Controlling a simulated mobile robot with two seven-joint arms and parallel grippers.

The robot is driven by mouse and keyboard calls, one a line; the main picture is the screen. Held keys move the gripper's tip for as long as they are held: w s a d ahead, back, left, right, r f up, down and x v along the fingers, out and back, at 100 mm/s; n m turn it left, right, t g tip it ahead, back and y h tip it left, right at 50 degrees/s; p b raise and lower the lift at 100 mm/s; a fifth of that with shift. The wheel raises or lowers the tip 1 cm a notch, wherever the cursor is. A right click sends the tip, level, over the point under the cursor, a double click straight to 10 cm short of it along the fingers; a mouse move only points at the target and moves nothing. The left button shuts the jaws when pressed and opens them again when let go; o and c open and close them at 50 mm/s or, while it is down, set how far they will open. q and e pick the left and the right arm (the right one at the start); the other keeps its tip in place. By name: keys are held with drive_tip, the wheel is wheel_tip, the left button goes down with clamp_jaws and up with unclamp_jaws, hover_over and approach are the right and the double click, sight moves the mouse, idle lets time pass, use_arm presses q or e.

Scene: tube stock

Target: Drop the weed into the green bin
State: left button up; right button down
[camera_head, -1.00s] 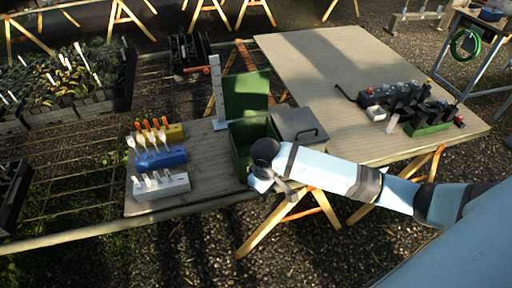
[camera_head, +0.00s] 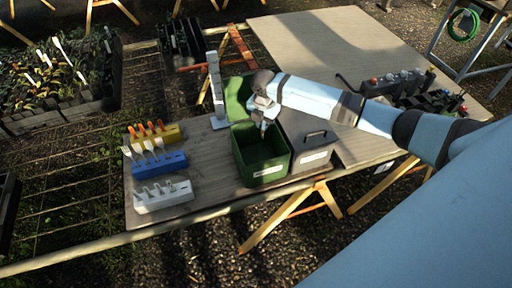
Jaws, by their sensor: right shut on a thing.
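The green bin (camera_head: 265,179) stands on the wooden table with its green lid (camera_head: 236,98) tipped open behind it. Its inside looks dark, and I cannot make out anything in it. My right gripper (camera_head: 264,126) points down over the back part of the bin's opening. It is shut on the weed, which is too small and dark to make out between the fingers. My left gripper is not in view.
A grey bin with a shut, handled lid (camera_head: 303,126) stands right of the green bin. Yellow (camera_head: 174,133), blue (camera_head: 160,163) and white (camera_head: 164,197) tool blocks stand to the left. A pale post (camera_head: 215,85) rises behind. Plant crates (camera_head: 60,118) lie far left.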

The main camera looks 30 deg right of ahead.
sight(263, 134)
wheel_tip(263, 134, down, 5)
drive_tip(key=b, duration=0.4)
drive_tip(key=shift+b, duration=0.35)
drive_tip(key=shift+d+f+b, duration=0.1)
drive_tip(key=shift+f+b, duration=0.35)
drive_tip(key=shift+b, duration=0.05)
drive_tip(key=c, duration=1.2)
unclamp_jaws()
drive_tip(key=shift+o, duration=0.2)
drive_tip(key=shift+r, duration=0.15)
wheel_tip(263, 134, up, 14)
drive_tip(key=b, duration=0.1)
drive_tip(key=shift+f, duration=0.2)
